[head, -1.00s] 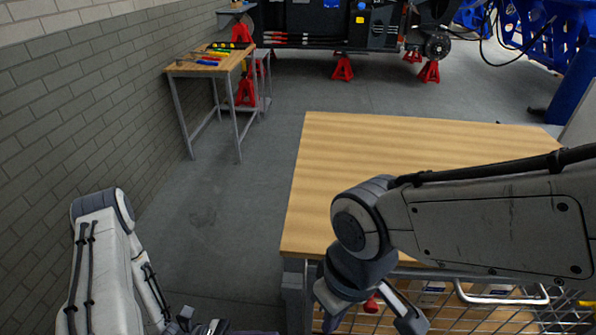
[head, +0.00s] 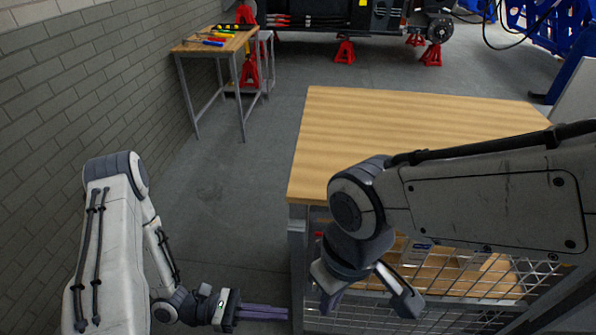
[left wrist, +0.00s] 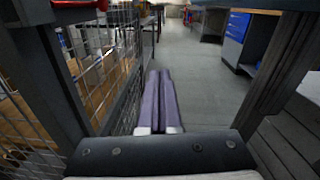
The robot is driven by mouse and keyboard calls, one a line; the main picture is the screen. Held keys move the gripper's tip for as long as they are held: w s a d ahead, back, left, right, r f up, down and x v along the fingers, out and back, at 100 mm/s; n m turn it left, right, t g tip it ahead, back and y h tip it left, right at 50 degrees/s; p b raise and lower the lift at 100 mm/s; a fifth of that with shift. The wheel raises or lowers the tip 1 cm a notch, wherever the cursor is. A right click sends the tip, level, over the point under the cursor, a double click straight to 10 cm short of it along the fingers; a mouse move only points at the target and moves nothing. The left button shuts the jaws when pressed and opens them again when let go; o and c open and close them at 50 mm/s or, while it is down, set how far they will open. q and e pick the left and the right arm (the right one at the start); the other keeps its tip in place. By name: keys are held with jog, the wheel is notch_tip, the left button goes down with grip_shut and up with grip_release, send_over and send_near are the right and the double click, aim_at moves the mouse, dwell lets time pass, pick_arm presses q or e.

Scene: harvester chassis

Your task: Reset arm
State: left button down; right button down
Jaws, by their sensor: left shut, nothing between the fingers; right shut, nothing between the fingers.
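My left gripper (head: 287,312) is at the bottom of the head view, pointing right, left of the wooden-topped bench's front leg. Its purple fingers lie together, shut and empty. They also show in the left wrist view (left wrist: 158,78), pointing along the open floor beside a wire mesh panel. My right arm reaches in from the right in front of the bench. Its wrist is bent down by the bench's front edge, and the right gripper (head: 370,312) is only partly visible there, with nothing seen held in it.
The wooden bench top (head: 400,125) is bare. Wire mesh (left wrist: 105,48) closes the bench's side. A brick wall (head: 60,110) runs along the left. A small tool table (head: 215,42) stands farther back, near red stands (head: 345,52) under the machine. Grey floor (head: 225,190) lies clear between.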

pick_arm(q)
jog(key=w+a+m+t+y+p, duration=0.1)
jog(key=w+m+t+y+p, duration=0.15)
jog(key=w+m+y, duration=0.75)
jog(key=w+a+r+m+t+y+p, duration=0.25)
jog(key=w+r+m+y, duration=0.35)
jog(key=r, duration=0.3)
jog(key=s+d+r+m+y+p, duration=0.15)
jog(key=s+r+m+p, duration=0.35)
jog(key=r, duration=0.7)
jog(key=s+d+r+m+g, duration=0.1)
jog(key=s+r+m+g, duration=0.1)
jog(key=s, duration=0.6)
jog(key=s+d+r+m+g, duration=0.1)
jog(key=s+r+m, duration=0.2)
jog(key=s+r, duration=0.2)
jog(key=s, duration=0.2)
jog(key=shift+s+d+r+g+h, duration=0.15)
jog(key=shift+s+d+g+h, duration=0.05)
jog(key=shift+s+g+h, duration=0.2)
